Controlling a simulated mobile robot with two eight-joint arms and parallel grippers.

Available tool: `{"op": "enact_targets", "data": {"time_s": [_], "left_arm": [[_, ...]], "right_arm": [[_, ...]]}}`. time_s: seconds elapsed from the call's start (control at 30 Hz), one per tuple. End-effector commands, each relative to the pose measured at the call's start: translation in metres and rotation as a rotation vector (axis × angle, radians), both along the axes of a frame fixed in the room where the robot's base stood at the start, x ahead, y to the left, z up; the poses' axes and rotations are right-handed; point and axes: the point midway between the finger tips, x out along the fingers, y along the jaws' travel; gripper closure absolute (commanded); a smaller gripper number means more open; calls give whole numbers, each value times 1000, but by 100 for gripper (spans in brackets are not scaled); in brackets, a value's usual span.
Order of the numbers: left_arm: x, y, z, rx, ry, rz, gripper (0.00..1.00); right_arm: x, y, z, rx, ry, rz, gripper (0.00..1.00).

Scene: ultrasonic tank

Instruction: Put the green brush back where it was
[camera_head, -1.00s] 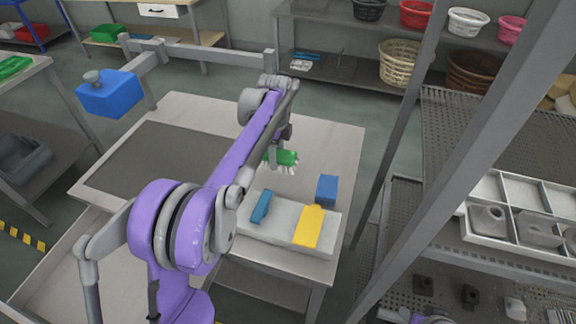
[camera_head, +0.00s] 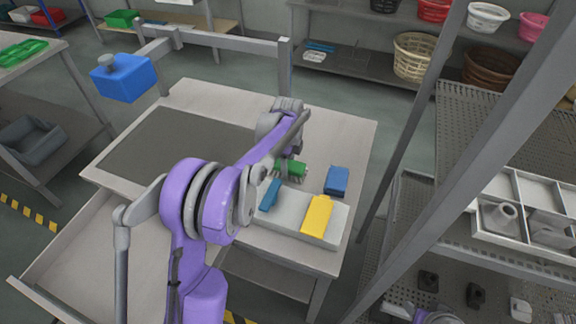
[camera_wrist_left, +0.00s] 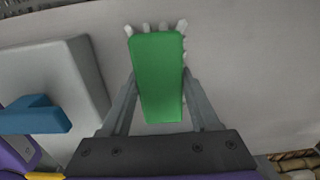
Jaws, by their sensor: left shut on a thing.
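My left gripper (camera_wrist_left: 158,95) is shut on the green brush (camera_wrist_left: 157,75), with one finger along each side of its green body. The pale bristles (camera_wrist_left: 155,28) stick out around the far end. In the head view the green brush (camera_head: 290,169) is over the table, just behind the far edge of a pale grey holder (camera_head: 285,225). My arm partly covers it, and I cannot tell whether it touches the table. A blue piece (camera_head: 270,195) and a yellow piece (camera_head: 317,215) sit on the holder.
A blue block (camera_head: 337,180) stands on the table (camera_head: 345,130) behind the holder's right end. A dark grey mat (camera_head: 165,145) covers the table's left part. A metal rack post (camera_head: 400,130) rises to the right. Bare table lies behind the brush.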

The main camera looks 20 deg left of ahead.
Motion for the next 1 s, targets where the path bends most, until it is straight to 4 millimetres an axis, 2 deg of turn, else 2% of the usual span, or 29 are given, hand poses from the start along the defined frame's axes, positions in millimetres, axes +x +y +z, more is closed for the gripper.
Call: {"op": "enact_targets", "data": {"time_s": [0.2,0.23,0.37,0.4,0.67,0.77,0.87,1.0], "left_arm": [[0,0,-4,0,1,0,99],[0,0,-4,0,0,0,34],[0,0,-3,0,0,0,11],[0,0,-3,0,0,0,8],[0,0,-2,0,0,0,8],[0,0,4,0,-1,0,8],[0,0,17,0,0,0,8],[0,0,47,0,0,0,8]], "right_arm": [[-1,0,-4,0,3,0,54],[-1,0,-3,0,2,0,54],[-1,0,-3,0,2,0,54],[-1,0,-3,0,2,0,54],[-1,0,-2,0,1,0,54],[0,0,1,0,-1,0,54],[0,0,1,0,-1,0,54],[1,0,3,0,-2,0,54]]}}
